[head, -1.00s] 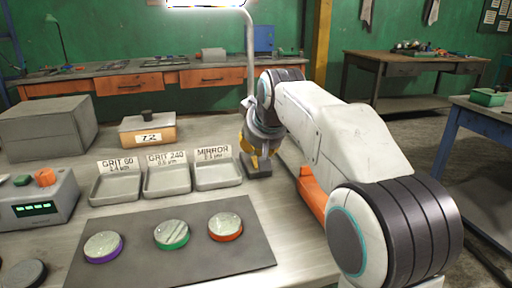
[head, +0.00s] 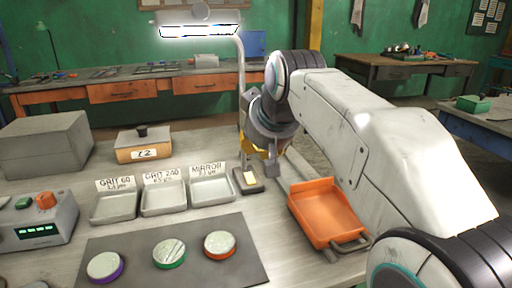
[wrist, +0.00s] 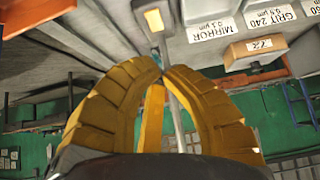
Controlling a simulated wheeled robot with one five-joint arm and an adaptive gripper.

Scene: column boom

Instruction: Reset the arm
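My arm reaches in from the right in the head view. My gripper (head: 272,168) hangs over the back right of the workbench, near the lamp post and above the bench top. In the wrist view its two yellow fingers (wrist: 162,70) curve together and their tips meet or nearly meet. Nothing shows held between them. The gap behind the tips shows only background, including a yellow pillar and the lamp post.
Three grey trays labelled GRIT 60 (head: 113,208), GRIT 240 (head: 163,199) and MIRROR (head: 211,191) stand left of the gripper. An orange tray (head: 325,212) lies below my arm. Three discs rest on a dark mat (head: 135,240). The lamp post (head: 241,100) rises close beside the gripper.

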